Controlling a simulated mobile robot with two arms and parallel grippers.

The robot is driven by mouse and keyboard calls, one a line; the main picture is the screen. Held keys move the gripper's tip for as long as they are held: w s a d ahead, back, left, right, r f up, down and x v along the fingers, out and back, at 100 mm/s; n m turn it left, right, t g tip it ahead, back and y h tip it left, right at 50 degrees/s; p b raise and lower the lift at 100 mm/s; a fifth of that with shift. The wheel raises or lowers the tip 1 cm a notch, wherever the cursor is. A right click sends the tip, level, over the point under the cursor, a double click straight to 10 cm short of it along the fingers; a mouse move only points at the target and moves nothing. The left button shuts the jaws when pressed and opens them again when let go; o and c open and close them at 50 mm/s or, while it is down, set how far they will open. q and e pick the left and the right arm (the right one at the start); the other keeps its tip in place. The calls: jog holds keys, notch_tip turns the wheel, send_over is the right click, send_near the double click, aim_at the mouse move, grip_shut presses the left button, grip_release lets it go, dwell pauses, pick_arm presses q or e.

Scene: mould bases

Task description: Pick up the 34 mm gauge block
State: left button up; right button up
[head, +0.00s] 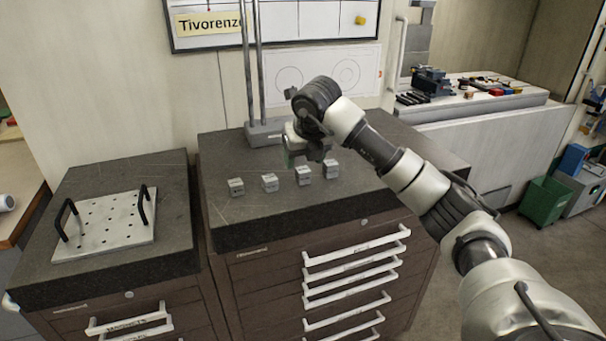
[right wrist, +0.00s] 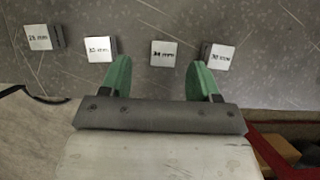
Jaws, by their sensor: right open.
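The 34 mm gauge block (right wrist: 163,53) is a small pale square block with a dark label, lying flat on the dark stone top. In the right wrist view it lies ahead of the gap between the fingers, apart from them. In the head view it appears to be the third small block from the left (head: 303,177), though its label is too small to read there. My right gripper (head: 301,158) is open and empty above the row of blocks. Its green fingertips show in the right wrist view (right wrist: 159,78). My left gripper is out of view.
A block marked 30 mm (right wrist: 219,57) lies close by on the right, partly behind a fingertip. Other blocks (right wrist: 100,49) (right wrist: 39,37) lie to the left. A grey stand with posts (head: 265,133) is behind. A handled plate (head: 105,225) sits on the left cabinet.

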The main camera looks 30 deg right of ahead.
aim_at(303, 169)
jog(key=p+x, duration=0.1)
jog(key=x, duration=0.4)
jog(key=shift+s+d+f, duration=0.15)
jog(key=shift+d, duration=0.05)
jog(key=shift+c, duration=0.3)
jog(key=c, duration=1)
jog(key=shift+c, duration=0.4)
